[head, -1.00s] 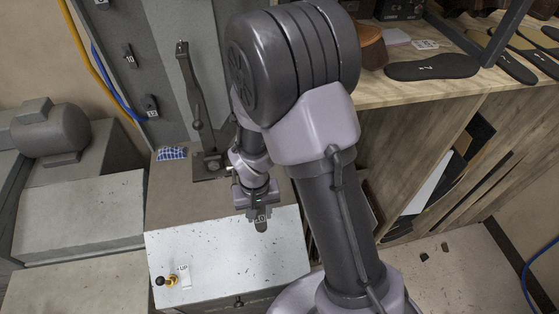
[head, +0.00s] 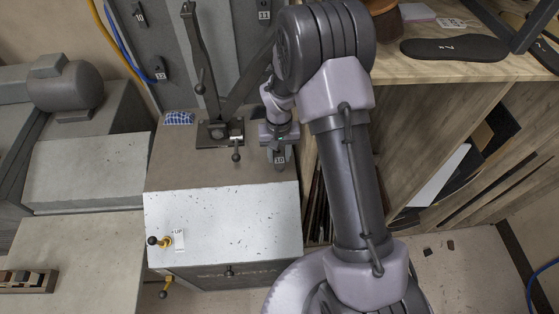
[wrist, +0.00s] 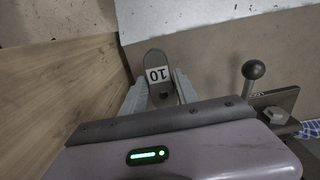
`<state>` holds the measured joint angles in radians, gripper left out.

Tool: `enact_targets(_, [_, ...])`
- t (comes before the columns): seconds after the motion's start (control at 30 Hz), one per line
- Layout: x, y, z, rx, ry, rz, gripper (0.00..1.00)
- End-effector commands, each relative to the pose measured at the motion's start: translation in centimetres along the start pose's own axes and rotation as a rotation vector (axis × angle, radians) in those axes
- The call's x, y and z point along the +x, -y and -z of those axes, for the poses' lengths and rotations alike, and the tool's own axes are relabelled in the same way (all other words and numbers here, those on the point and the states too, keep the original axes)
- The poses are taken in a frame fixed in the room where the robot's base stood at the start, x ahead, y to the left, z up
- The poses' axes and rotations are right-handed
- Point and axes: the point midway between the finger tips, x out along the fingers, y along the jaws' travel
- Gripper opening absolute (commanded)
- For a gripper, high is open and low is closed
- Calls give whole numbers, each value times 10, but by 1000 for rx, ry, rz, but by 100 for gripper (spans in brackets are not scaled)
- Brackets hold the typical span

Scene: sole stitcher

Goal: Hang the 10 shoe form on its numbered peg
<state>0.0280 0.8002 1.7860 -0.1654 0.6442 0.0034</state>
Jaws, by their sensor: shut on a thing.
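The shoe form (wrist: 155,60) is a dark grey rounded piece with a white tag reading 10, upside down in the wrist view, and a hole below the tag. My gripper (wrist: 160,88) is shut on it, a finger on each side. In the head view the form (head: 279,159) hangs below my gripper (head: 279,145), right of the lever base. On the grey panel at the upper left, a dark piece marked 10 (head: 139,15) shows at the top. Others carry tags that look like 12 (head: 160,72) and 11 (head: 264,12). Whether these are pegs or hanging forms is unclear.
A tall dark lever (head: 195,50) stands on a base with a ball-ended handle (head: 236,152). A white-topped box (head: 225,220) with a yellow-collared knob (head: 163,241) is in front. A wooden shelf unit (head: 440,120) stands close on the right. A blue checked cloth (head: 178,118) lies left.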

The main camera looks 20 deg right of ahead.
Motion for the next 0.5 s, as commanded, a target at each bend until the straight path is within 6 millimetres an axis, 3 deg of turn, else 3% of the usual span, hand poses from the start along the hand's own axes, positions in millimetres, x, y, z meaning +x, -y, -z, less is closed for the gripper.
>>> enact_targets(0.13, [8, -3, 7, -1, 1, 0, 0])
enact_targets(0.3, [38, -3, 7, -1, 1, 0, 0])
enact_targets(0.5, [35, -2, 7, -1, -1, 0, 0])
